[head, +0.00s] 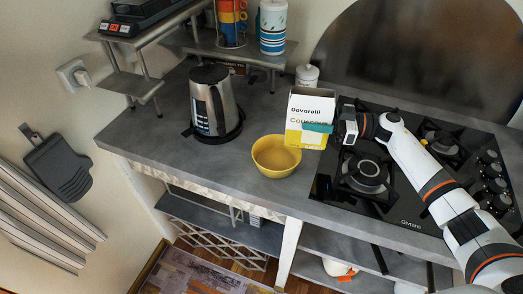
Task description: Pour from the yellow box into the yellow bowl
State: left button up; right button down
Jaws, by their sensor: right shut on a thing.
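The yellow box (308,108), white above and yellow below with "Dovarelli Couscous" printed on it, stands about upright behind and to the right of the bowl. My right gripper (322,128) comes in from the right and is shut on the box at its right side. The yellow bowl (276,157) stands on the grey counter (225,160) near the front edge. Its inside looks empty from here. The box is apart from the bowl's opening. Whether the box's bottom touches the counter is hard to tell. My left gripper is not in view.
A steel kettle (214,102) stands left of the bowl. A black gas hob (400,205) lies to the right, under my right arm. A shelf (228,48) with stacked cups (232,20) and a patterned canister (272,28) is at the back. A white jar (307,76) stands behind the box.

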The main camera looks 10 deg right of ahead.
jog(key=shift+w+a+r, duration=0.15)
jog(key=shift+w+a, duration=0.05)
jog(key=shift+a, duration=0.15)
jog(key=shift+d+r, duration=0.1)
jog(key=shift+s+d+r+n+g+h+p, duration=0.15)
jog(key=shift+r+n+g+h+p, duration=0.15)
jog(key=shift+r+h+p, duration=0.5)
jog(key=shift+d+p, duration=0.1)
jog(key=shift+p, duration=0.35)
jog(key=shift+d, duration=0.1)
jog(key=shift+f+g+h, duration=0.15)
jog(key=shift+g+h, duration=0.15)
jog(key=shift+h, duration=0.2)
jog(key=shift+d+p, duration=0.1)
jog(key=shift+p, duration=0.2)
jog(key=shift+n, duration=0.3)
jog(key=shift+h, duration=0.3)
